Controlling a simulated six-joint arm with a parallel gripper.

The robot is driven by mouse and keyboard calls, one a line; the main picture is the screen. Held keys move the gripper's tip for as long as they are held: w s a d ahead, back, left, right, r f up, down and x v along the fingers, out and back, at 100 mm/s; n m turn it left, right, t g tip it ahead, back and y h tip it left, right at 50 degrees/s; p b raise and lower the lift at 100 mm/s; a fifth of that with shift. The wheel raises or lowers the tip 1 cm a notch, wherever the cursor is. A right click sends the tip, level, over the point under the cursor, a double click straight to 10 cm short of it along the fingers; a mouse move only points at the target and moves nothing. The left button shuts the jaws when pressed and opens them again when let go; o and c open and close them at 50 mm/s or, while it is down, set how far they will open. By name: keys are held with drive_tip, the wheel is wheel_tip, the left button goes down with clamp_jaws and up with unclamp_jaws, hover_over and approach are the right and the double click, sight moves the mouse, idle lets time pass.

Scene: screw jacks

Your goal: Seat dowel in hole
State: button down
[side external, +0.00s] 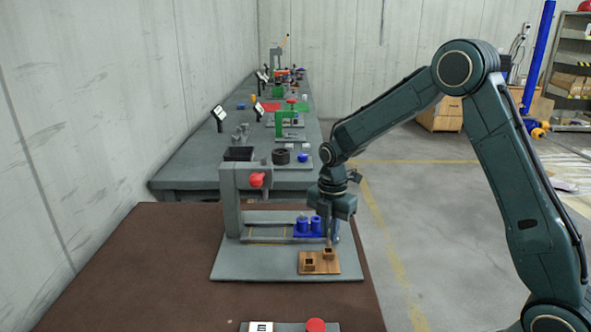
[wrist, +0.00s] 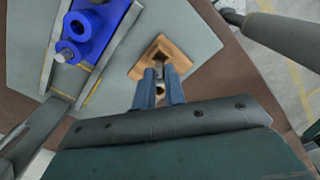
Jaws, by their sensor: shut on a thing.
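My gripper (side external: 328,240) points down over the wooden board (side external: 318,270), at its far right part. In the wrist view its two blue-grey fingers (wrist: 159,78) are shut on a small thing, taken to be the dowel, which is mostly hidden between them. The board carries two raised square sockets: a near left one (side external: 309,262) and a far right one (side external: 329,253) just under my fingertips.
A blue block with cylinders (side external: 308,228) sits between grey rails behind the board; it also shows in the wrist view (wrist: 88,32). A grey frame with a red knob (side external: 257,180) stands to the left. The grey base plate's front left is clear.

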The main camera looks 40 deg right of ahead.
wheel_tip(320, 180, up, 17)
drive_tip(key=shift+f, duration=0.15)
idle(0.8)
drive_tip(key=w+d+r, duration=0.3)
drive_tip(key=w+d, duration=0.2)
drive_tip(key=w, duration=0.4)
drive_tip(key=shift+d, duration=0.35)
drive_tip(key=shift+w+r, duration=0.1)
wheel_tip(320, 180, down, 16)
drive_tip(key=shift+r, duration=0.1)
idle(0.5)
drive_tip(key=shift+f, duration=2.1)
